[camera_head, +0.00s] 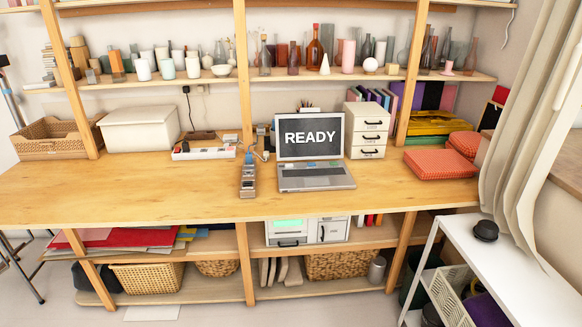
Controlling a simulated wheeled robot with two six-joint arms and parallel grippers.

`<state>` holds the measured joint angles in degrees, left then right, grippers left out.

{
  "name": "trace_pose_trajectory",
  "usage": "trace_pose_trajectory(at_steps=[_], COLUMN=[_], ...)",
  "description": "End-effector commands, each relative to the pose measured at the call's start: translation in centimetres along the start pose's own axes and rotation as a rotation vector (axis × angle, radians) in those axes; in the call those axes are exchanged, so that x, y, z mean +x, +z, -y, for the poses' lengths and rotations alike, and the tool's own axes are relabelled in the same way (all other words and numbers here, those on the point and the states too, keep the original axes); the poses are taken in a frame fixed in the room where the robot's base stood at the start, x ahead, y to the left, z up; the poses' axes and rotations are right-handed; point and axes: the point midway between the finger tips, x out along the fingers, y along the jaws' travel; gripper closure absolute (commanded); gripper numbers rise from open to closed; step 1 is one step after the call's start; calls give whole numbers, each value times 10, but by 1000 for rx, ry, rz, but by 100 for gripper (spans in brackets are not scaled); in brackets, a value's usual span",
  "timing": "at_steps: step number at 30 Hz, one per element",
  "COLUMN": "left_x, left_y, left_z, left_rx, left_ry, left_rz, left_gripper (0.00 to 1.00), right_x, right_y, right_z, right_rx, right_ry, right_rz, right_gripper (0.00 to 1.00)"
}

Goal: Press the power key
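A grey laptop (316,176) stands open on the wooden desk, its dark screen (310,146) showing the word "READY" in white. Its keyboard deck faces me. The power key is too small to make out. Left of the laptop lies a grey-brown handheld device (248,181) with a blue part at its far end. I cannot tell what it is. Neither of my grippers shows in the head view.
The wooden desk (120,195) is clear at the left front. Behind stand a power strip (205,151), a white box (140,129) and a small drawer unit (367,130). Red cushions (440,164) lie at right. Wooden posts (242,70) rise along the desk's back.

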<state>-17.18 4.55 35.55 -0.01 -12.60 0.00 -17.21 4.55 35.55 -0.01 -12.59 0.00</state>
Motion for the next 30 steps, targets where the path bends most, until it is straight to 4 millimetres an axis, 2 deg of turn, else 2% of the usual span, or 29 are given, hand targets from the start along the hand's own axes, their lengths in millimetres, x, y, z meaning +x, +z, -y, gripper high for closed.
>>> trace_pose_trajectory(at_steps=[4, 12, 30], left_x=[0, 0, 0], left_y=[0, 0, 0], left_z=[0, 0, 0], left_rx=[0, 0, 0], left_ry=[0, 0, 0], left_rz=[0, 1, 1], left_gripper=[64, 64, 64], right_x=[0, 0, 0], right_y=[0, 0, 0], right_z=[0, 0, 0], right_rx=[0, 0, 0], right_ry=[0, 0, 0], right_rz=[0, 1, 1], right_gripper=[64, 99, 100])
